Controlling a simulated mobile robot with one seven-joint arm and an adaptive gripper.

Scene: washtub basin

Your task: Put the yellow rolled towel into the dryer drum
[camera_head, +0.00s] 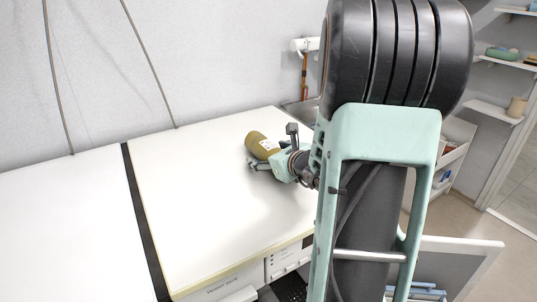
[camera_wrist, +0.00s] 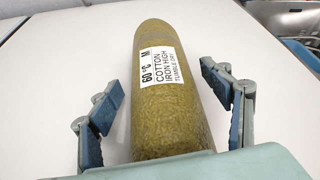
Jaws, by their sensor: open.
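The yellow rolled towel (camera_head: 258,143) lies on the white top of the machine, to the left of my arm in the head view. In the wrist view the towel (camera_wrist: 170,110) is an olive-yellow roll with a white care label. My gripper (camera_head: 268,155) is at the towel. In the wrist view my gripper (camera_wrist: 170,108) is open, with one finger on each side of the towel and a visible gap to both. The dryer drum is not clearly visible; my arm covers part of the machine's front.
The white worktop (camera_head: 60,220) to the left is clear, with a dark gap between it and the machine top. A control panel (camera_head: 288,258) is on the front. An open white door or panel (camera_head: 465,256) stands at lower right. Shelves (camera_head: 495,112) are at far right.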

